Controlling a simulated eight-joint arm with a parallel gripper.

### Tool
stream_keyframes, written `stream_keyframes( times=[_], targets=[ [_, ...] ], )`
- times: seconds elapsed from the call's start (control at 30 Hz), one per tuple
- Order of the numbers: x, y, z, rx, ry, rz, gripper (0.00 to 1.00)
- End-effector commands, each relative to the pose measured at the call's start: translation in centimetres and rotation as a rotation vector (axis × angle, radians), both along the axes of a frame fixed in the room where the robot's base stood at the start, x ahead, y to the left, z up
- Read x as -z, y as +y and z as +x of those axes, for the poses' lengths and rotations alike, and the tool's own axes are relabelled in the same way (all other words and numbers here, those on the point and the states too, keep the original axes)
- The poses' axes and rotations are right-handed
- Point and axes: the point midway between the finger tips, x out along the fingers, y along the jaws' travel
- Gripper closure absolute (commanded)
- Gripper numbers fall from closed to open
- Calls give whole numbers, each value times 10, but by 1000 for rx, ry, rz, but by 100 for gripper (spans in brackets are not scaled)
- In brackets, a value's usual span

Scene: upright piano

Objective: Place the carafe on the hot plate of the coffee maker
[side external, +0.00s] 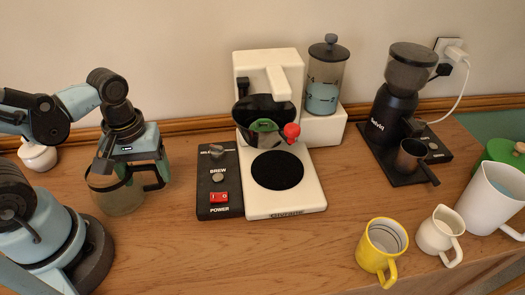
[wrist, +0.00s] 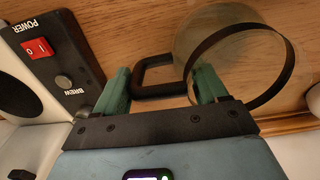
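The glass carafe (side external: 118,197) with a black band and black handle stands on the table at the left, beneath my gripper (side external: 138,165). In the wrist view, my gripper (wrist: 163,88) is open, its green fingers spread apart. The black handle (wrist: 155,60) shows between and just beyond the fingers, and the clear carafe body (wrist: 225,45) is beyond the right finger. I cannot tell whether a finger touches it. The white coffee maker (side external: 312,196) stands at centre; its round black hot plate (side external: 277,170) is bare.
A black control box (side external: 219,182) with a red switch lies between carafe and hot plate. A dark filter basket (side external: 265,115) overhangs behind the plate. A grinder (side external: 395,110), yellow mug (side external: 382,248) and white jugs (side external: 440,230) stand at right.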

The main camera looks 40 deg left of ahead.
Motion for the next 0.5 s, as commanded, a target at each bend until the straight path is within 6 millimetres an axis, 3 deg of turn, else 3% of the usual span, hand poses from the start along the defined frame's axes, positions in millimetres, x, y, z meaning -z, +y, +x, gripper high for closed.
stream_keyframes(
  times=[0.03,0.33,0.5],
  targets=[
    [0,0,0,0,-1,-1,39],
    [0,0,0,0,0,0,85],
    [0,0,0,0,0,0,85]
  ],
)
